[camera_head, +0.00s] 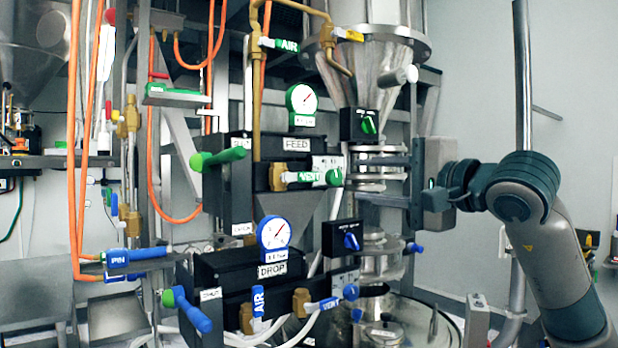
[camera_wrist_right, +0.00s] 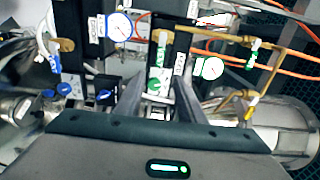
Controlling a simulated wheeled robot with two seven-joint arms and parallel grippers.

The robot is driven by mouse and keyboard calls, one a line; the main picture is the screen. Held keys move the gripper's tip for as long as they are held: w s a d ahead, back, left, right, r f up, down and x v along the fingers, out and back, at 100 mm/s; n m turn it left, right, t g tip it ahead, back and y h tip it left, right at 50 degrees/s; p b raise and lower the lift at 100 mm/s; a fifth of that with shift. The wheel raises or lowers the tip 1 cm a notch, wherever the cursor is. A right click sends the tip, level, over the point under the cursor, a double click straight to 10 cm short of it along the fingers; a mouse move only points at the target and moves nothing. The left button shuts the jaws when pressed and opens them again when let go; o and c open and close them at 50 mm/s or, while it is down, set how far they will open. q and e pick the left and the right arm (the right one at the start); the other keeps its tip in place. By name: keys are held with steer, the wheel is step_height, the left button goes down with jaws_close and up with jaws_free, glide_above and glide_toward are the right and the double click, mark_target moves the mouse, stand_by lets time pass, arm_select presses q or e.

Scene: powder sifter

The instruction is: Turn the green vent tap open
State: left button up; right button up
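The green vent tap (camera_head: 308,177) has a lever marked VENT. It lies level on a brass valve body under the FEED block, with its green tip pointing right. My right gripper (camera_head: 354,179) comes in from the right. Its two fingers are apart, one above and one below the level of the tip. In the right wrist view the green vent tap (camera_wrist_right: 158,78) shows in the gap between the open fingers (camera_wrist_right: 158,92). I cannot tell whether either finger touches it. My left gripper is not in view.
Around the tap are the green FEED gauge (camera_head: 302,100), a green-knobbed box (camera_head: 361,125) and the green feed handle (camera_head: 218,158). The blue vent tap (camera_head: 331,302) and blue DROP gauge (camera_head: 274,233) sit lower. Orange hoses (camera_head: 75,150) hang at left.

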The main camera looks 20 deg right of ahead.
mark_target(312, 177)
steer(key=shift+w+a, duration=0.1)
steer(key=shift+w, duration=0.05)
steer(key=p+x, duration=0.7)
steer(key=x, duration=0.9)
steer(key=shift+p, duration=0.3)
steer(key=shift+w+a, duration=0.2)
steer(key=shift+w, duration=0.35)
steer(key=shift+f, duration=0.1)
jaws_close()
